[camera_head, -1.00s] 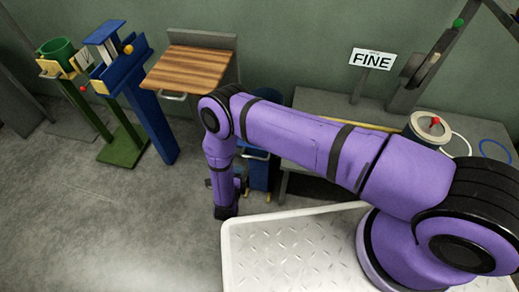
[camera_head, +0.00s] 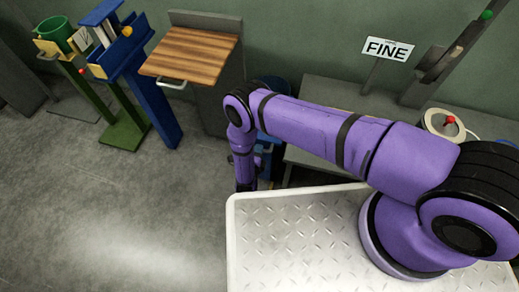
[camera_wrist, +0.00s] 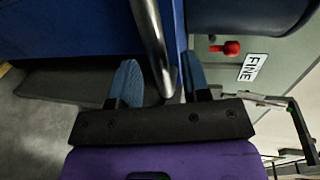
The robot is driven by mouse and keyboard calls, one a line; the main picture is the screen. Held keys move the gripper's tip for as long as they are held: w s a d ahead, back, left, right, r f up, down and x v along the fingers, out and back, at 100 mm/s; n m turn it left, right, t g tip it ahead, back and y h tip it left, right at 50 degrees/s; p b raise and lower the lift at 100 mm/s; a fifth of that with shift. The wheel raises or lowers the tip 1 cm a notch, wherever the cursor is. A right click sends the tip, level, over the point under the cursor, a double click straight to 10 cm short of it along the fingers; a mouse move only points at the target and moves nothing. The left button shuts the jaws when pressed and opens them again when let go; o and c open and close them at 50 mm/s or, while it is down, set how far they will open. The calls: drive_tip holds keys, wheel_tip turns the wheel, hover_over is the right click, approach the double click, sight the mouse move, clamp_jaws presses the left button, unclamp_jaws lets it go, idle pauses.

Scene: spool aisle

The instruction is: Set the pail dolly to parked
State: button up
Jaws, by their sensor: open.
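The pail dolly appears to be the blue thing mostly hidden behind my arm in the head view, with a blue frame (camera_head: 266,146) below and a dark blue rounded pail (camera_head: 274,84) above. In the wrist view a large blue panel (camera_wrist: 60,28) fills the upper left, and a dark blue rounded body (camera_wrist: 245,15) is at the upper right. My gripper (camera_wrist: 160,82) is open, with its blue-padded fingers apart. A grey metal bar (camera_wrist: 150,35) runs down between the fingers; I cannot tell whether it touches either. My gripper's fingertips are hidden in the head view.
A bench (camera_head: 325,92) with a FINE sign (camera_head: 388,49) and a red-knobbed round item (camera_head: 445,125) stands at right. A wooden-topped stand (camera_head: 190,54), a blue stand (camera_head: 150,95) and a green stand (camera_head: 122,135) stand at left. The floor at lower left is clear.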

drive_tip(key=shift+x, duration=0.9)
clamp_jaws()
drive_tip(key=r+x, duration=0.1)
drive_tip(key=x, duration=0.3)
drive_tip(key=r+x, duration=0.1)
drive_tip(key=x, duration=0.4)
drive_tip(key=r+x, duration=0.1)
drive_tip(key=x, duration=0.4)
drive_tip(key=shift+w, duration=0.45)
drive_tip(key=shift+d, duration=0.1)
unclamp_jaws()
drive_tip(key=shift+s, duration=0.1)
